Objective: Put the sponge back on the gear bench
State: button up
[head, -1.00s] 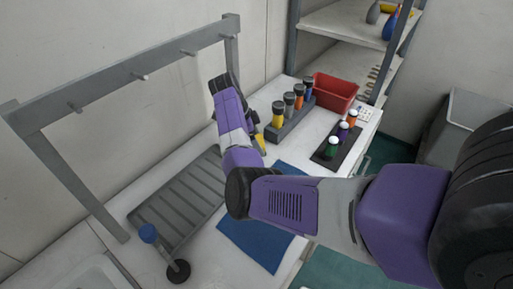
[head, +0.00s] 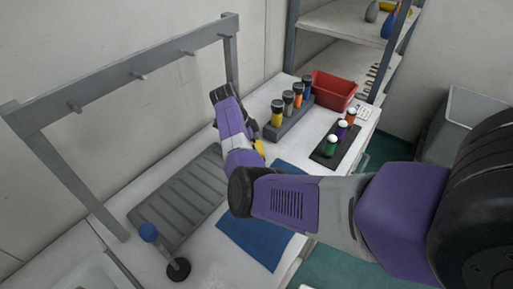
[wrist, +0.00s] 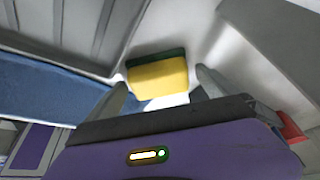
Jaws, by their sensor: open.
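The sponge (wrist: 158,78), yellow with a dark green layer, shows in the wrist view at and between the fingertips of my gripper (wrist: 162,80). The two fingers stand apart, one on each side of it; I cannot tell whether either touches it. In the head view only a yellow bit of the sponge (head: 259,147) shows beside my purple wrist, which hides most of it and of the gripper. The sponge appears at or close to the white bench top (head: 295,150); contact is not clear.
On the bench are a grey ribbed mat (head: 180,200), a blue cloth (head: 250,240), a torch rack (head: 290,120), a dark tray with coloured bottles (head: 326,155) and a red bin (head: 335,90). A pegged grey frame (head: 130,75) stands along the wall.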

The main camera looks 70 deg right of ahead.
jog(key=b+v, duration=0.2)
jog(key=v, duration=1)
jog(key=shift+b, duration=0.4)
jog(key=shift+s+r, duration=0.1)
jog(key=shift+r, duration=0.05)
